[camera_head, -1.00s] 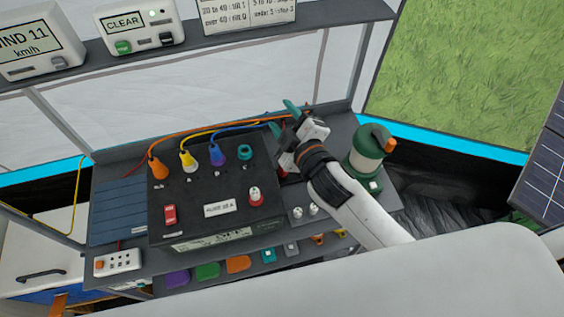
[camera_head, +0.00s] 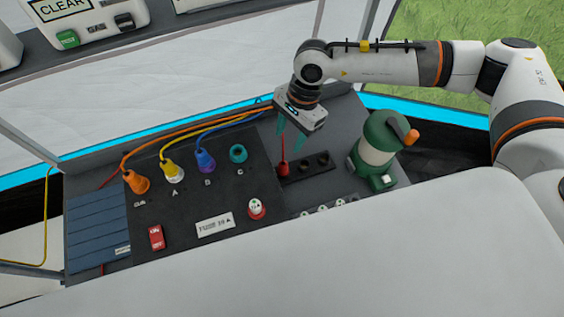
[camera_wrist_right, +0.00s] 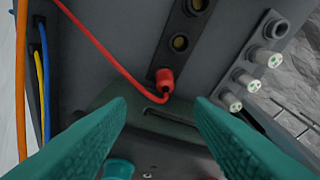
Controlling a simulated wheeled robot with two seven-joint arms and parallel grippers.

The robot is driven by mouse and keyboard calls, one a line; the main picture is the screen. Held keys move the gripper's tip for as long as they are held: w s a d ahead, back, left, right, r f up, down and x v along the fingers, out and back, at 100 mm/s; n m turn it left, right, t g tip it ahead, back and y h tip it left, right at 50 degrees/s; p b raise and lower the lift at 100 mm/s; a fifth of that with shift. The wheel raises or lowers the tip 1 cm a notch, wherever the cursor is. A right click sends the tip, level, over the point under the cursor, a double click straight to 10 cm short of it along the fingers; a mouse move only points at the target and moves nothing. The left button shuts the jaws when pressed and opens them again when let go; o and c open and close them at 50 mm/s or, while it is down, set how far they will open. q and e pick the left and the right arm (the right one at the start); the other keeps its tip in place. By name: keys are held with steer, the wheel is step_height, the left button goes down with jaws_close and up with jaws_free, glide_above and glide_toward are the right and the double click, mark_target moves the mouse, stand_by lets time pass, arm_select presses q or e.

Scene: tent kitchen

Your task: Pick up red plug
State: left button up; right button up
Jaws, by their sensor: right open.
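The red plug (camera_head: 283,168) stands in the left end of a dark socket strip (camera_head: 318,178) on the bench, right of the black panel. In the right wrist view the red plug (camera_wrist_right: 165,78) has a red cable running from it to the upper left. My right gripper (camera_head: 290,143) points down just above the plug, with its teal fingers apart and empty. In the right wrist view the plug shows beyond the gap between the fingertips (camera_wrist_right: 160,108), not between them. My left gripper is not in view.
The black panel (camera_head: 205,215) carries orange, yellow and blue plugs with cables, a teal ring (camera_head: 238,153) and a red switch (camera_head: 156,237). White-topped pegs (camera_wrist_right: 231,102) line the strip's side.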

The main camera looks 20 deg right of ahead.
mark_target(283, 161)
steer(key=p+x, duration=0.1)
steer(key=x, duration=0.3)
steer(key=shift+s+a+f, duration=0.15)
steer(key=shift+a+f, duration=0.05)
steer(key=shift+f, duration=0.05)
steer(key=x, duration=0.1)
steer(key=p+x, duration=0.1)
steer(key=x, duration=0.1)
steer(key=p+x, duration=0.1)
steer(key=x, duration=0.1)
steer(key=shift+s+d, duration=0.2)
steer(key=shift+s, duration=0.2)
steer(key=shift+f, duration=0.2)
jaws_close()
